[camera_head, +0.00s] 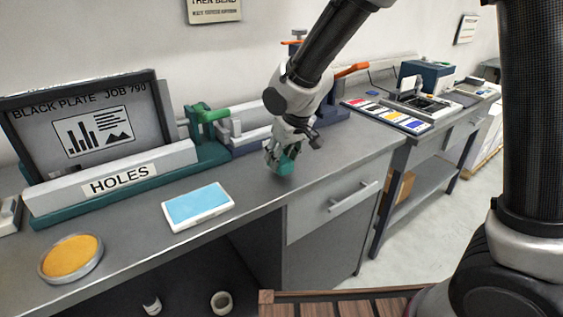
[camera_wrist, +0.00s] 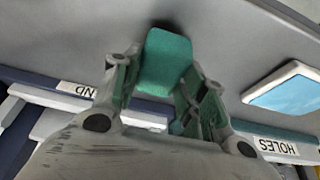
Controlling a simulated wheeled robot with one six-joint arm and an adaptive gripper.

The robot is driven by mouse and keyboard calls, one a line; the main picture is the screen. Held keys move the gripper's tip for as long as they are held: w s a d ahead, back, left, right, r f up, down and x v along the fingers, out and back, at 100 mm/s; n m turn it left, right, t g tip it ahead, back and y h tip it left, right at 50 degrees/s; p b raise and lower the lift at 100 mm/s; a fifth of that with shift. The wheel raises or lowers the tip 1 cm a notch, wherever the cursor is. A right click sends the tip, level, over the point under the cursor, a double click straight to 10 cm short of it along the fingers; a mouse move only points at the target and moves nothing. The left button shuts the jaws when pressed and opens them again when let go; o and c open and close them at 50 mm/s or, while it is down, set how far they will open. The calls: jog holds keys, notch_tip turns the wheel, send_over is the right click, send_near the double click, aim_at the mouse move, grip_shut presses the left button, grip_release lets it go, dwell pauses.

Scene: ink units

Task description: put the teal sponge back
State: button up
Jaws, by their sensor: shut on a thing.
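The teal sponge (camera_head: 288,161) is between the fingers of my gripper (camera_head: 281,158), over the grey bench top near its front edge. In the wrist view the sponge (camera_wrist: 165,62) sticks out beyond the fingertips of my gripper (camera_wrist: 158,88), which are shut on it from both sides. A dark shadow lies on the bench by the sponge; I cannot tell whether it touches the surface. A white tray with a light blue pad (camera_head: 198,205) lies on the bench to the left, and it also shows in the wrist view (camera_wrist: 292,92).
A round dish with an orange sponge (camera_head: 71,258) is at the left. A strip of colour cards (camera_head: 388,115) is further right. The front bench is partly clear.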

jog(key=shift+f, duration=0.95)
jog(key=o, duration=0.9)
jog(key=v, duration=1.2)
jog(key=d+r+m, duration=0.1)
jog(key=d+r, duration=0.1)
jog(key=d, duration=0.4)
jog(key=s+d+r+m+h, duration=0.1)
jog(key=s+d+r, duration=0.15)
jog(key=d, duration=0.45)
jog(key=s+d+r+m, duration=0.1)
jog(key=s+d, duration=0.2)
jog(key=d, duration=0.4)
jog(key=s+d+m, duration=0.1)
jog(key=s+d, duration=0.3)
jog(key=s+d+m+h, duration=0.1)
jog(key=s+d, duration=0.3)
jog(key=s, duration=0.1)
jog(key=s+d+m, duration=0.1)
jog(key=s+d, duration=0.3)
jog(key=shift+s+r+m+h, duration=0.3)
jog(key=shift+s+r+m, duration=0.05)
jog(key=shift+s+m, duration=0.05)
